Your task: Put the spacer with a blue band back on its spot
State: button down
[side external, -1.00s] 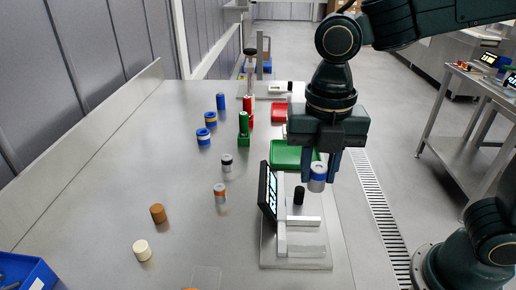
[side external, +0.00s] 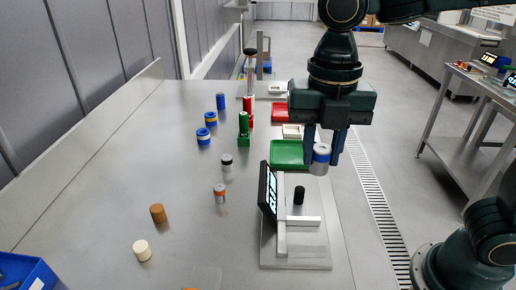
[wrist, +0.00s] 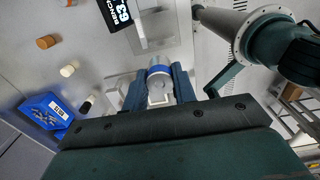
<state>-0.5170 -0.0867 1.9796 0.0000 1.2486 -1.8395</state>
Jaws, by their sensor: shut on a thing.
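The spacer with a blue band (side external: 320,160) is a grey cylinder with a blue ring near its top. My gripper (side external: 324,150) is shut on it and holds it upright in the air, behind and above the display stand in the side view. In the wrist view the spacer (wrist: 159,85) sits between the two blue fingers of my gripper (wrist: 160,92). Two similar grey spacers stand on the table: one with a black band (side external: 227,164) and one with an orange band (side external: 220,194). I cannot tell which place is the blue-banded spacer's spot.
A display (side external: 268,190) stands beside a pale fixture (side external: 304,221) with a black peg (side external: 298,196).

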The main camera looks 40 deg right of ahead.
jog(key=shift+w, duration=0.1)
jog(key=w+a+m, duration=0.6)
jog(key=w+a, duration=0.7)
jog(key=w, duration=0.1)
jog(key=shift+w+a+f+m, duration=0.15)
jog(key=shift+w+f+m, duration=0.1)
jog(key=shift+f+m, duration=0.2)
notch_tip(320, 180, down, 16)
jog(key=shift+r, duration=0.1)
jog(key=shift+f, duration=2.1)
jog(key=shift+f, duration=0.2)
